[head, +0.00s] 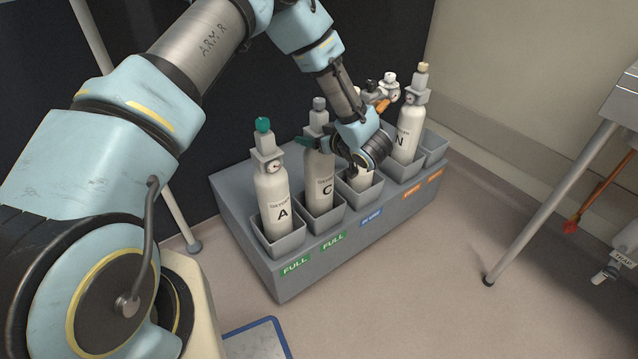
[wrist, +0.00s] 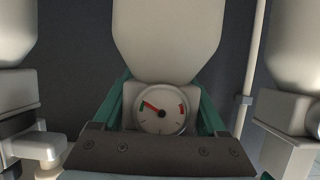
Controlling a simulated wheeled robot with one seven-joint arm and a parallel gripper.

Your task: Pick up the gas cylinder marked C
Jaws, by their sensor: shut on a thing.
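The cylinder marked C (head: 318,172) is pale with a grey knob on top. It stands upright in the second compartment from the left of the grey rack (head: 275,277). My gripper (head: 312,142) reaches in from the front right, with its teal fingers shut at the neck of C, below the knob. In the wrist view, which looks upside down, the pale cylinder body (wrist: 168,35) and its round gauge (wrist: 160,109) lie between my teal fingers. The letter does not show there. My wrist hides C's gauge in the head view.
Cylinder A (head: 270,195), with a green knob, stands left of C. A third cylinder (head: 361,172) is mostly hidden behind my wrist. Cylinder N (head: 407,132) stands farther right. A metal stand leg (head: 545,205) is at right.

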